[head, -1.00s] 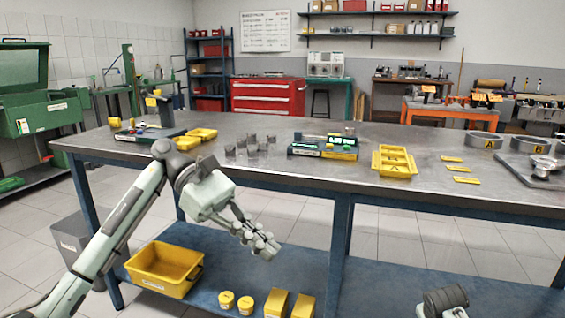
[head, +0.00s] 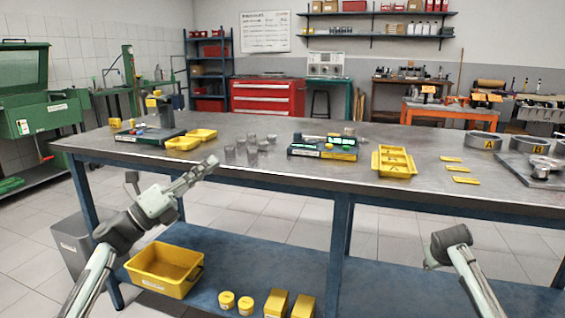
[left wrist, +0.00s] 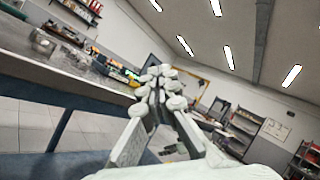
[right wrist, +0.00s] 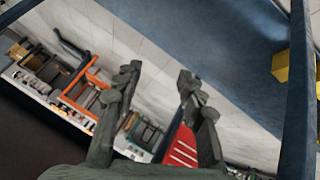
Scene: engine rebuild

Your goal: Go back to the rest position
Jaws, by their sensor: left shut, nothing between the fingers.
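My left gripper (head: 200,172) is raised in front of the workbench's front edge, left of the middle, and points up and to the right. It is shut and empty; its fingertips meet in the left wrist view (left wrist: 163,85). My right arm (head: 460,265) shows at the lower right of the head view, in front of the bench, with its gripper not visible there. In the right wrist view my right gripper (right wrist: 158,85) has its two fingers wide apart with nothing between them.
The steel workbench (head: 270,172) carries yellow trays (head: 395,162), several grey cylinders, a green-trimmed parts tray (head: 322,148) and metal rings (head: 482,141). Its blue lower shelf (head: 225,265) holds a yellow bin (head: 165,268), yellow tins and boxes. Bare floor lies in front at left.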

